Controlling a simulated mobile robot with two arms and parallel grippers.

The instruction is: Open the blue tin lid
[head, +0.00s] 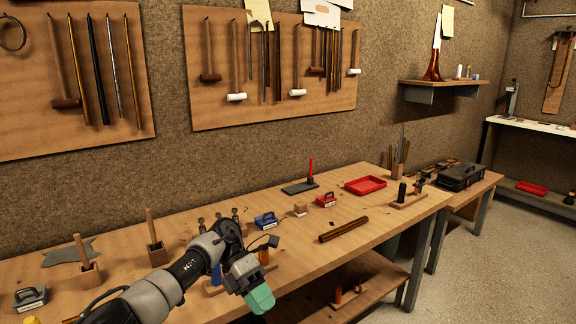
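A small blue tin (265,222) with a pale handle-like part on top stands on the workbench, just beyond my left arm. It is too small to tell whether its lid is open or shut. My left gripper (260,298) hangs over the near edge of the bench, in front of the blue tin and apart from it. Its green fingertips point down; whether they are parted is unclear. My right gripper is out of view.
A similar red tin (326,200) and a wooden block (300,210) stand right of the blue tin. A dark wooden bar (343,230) lies nearer the front edge. A red tray (365,185) lies farther back. A grey tin (31,298) is at far left.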

